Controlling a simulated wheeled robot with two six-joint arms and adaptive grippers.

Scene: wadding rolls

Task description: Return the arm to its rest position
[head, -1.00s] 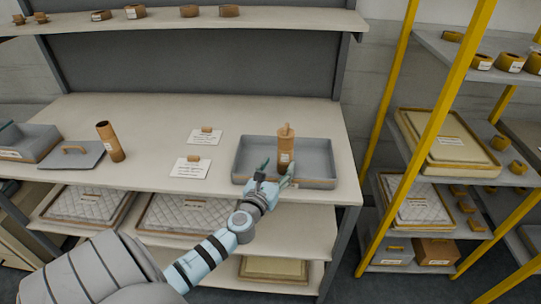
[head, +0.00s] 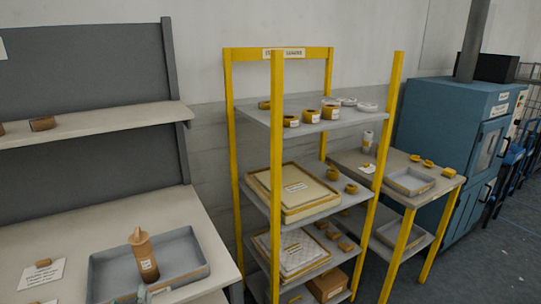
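My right gripper is not in view.
A yellow-framed shelf rack (head: 277,150) stands right of the workbench, holding rolls and trays. Behind it are a side table (head: 440,185) with a grey tray and a blue cabinet (head: 440,125). Open floor lies at lower right.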

